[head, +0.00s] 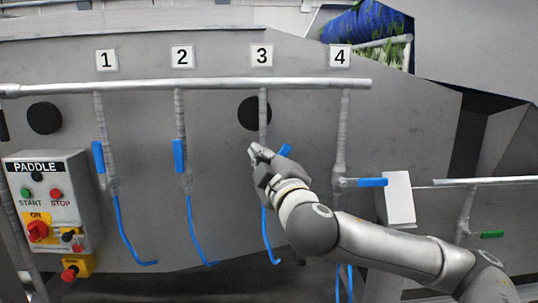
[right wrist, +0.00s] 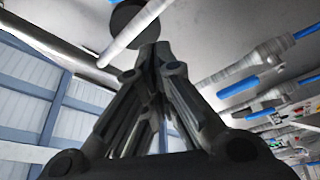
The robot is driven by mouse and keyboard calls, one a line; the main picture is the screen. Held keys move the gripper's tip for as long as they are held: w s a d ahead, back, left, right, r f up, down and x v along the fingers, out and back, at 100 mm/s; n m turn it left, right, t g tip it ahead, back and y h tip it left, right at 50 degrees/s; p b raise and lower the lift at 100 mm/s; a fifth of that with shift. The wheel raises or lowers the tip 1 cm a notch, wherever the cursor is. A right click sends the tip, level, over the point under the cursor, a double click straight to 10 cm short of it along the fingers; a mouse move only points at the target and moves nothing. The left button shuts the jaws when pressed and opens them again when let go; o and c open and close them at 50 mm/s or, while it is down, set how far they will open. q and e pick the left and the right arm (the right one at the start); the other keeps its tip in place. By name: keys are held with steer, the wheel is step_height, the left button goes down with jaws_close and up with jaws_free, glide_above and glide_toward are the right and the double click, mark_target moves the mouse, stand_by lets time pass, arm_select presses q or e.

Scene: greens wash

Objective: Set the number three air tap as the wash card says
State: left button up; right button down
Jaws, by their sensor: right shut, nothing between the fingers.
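The number three air tap hangs on the vertical pipe (head: 263,105) under the "3" label (head: 262,56). Its blue handle (head: 286,150) slants up and to the right, between along the pipe and across it. My right gripper (head: 254,150) is shut and empty, in front of the pipe just left of the handle, and hides the tap's body. I cannot tell whether it touches the tap. In the right wrist view the closed fingertips (right wrist: 160,50) are close to a pale pipe (right wrist: 137,32). No readable wash card shows. My left gripper is not in view.
Tap one's handle (head: 98,157) and tap two's handle (head: 179,156) lie along their pipes. Tap four's handle (head: 373,182) points across, to the right. A paddle control box (head: 75,190) stands at left. A header pipe (head: 200,85) runs above. A blank white plate (head: 398,198) is at right.

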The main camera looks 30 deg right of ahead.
arm_select(q)
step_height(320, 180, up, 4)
steer(key=p, duration=0.3)
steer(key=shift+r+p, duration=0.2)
steer(key=shift+p, duration=0.15)
arm_select(e)
steer(key=w+d, duration=0.1)
steer(key=d, duration=0.1)
steer(key=w+d+f, duration=0.1)
steer(key=w+d, duration=0.1)
steer(key=shift+f, duration=0.1)
steer(key=shift+w+d, duration=0.1)
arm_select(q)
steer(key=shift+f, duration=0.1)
